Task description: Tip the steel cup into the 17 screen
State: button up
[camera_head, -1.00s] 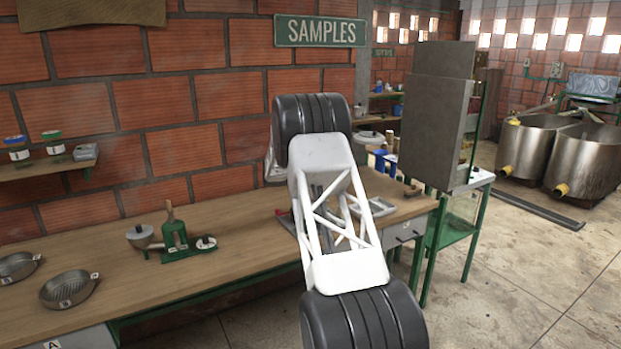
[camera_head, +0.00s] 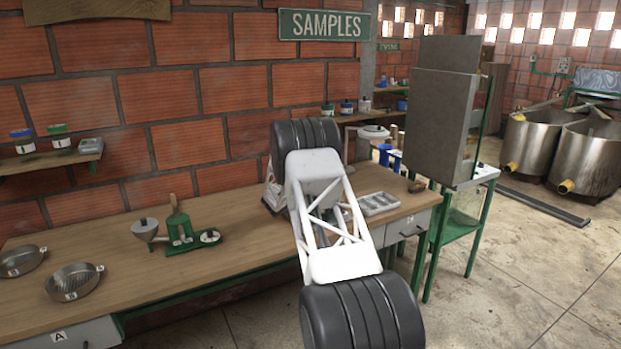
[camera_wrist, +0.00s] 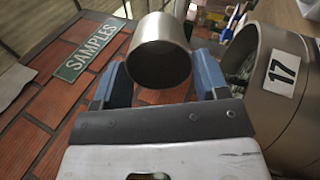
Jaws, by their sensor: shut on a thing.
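The steel cup (camera_wrist: 160,55) is a plain metal cylinder in the wrist view, held between the two blue fingers of my gripper (camera_wrist: 160,72). One round, dark end of it faces the camera; its contents cannot be made out. The 17 screen (camera_wrist: 295,105) is a wide, round, metal-walled vessel at the right edge of the wrist view, with a white "17" label. The cup is to the left of the screen's rim, apart from it in the picture. In the head view my arm hides the gripper, the cup and the 17 screen.
The wooden bench (camera_head: 110,245) runs along the brick wall. On it are two round pans (camera_head: 75,282), a green stand (camera_head: 185,235) with a funnel, and a grey tray (camera_head: 379,203).

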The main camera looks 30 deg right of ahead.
jog(key=shift+s+a+f+h, duration=0.15)
jog(key=shift+f+h, duration=0.35)
jog(key=shift+f, duration=0.5)
jog(key=shift+r, duration=0.3)
dwell(0.7)
jog(key=shift+r, duration=0.2)
notch_tip(320, 180, up, 6)
jog(key=y, duration=0.6)
jog(key=shift+g+y, duration=0.4)
jog(key=shift+r, duration=0.1)
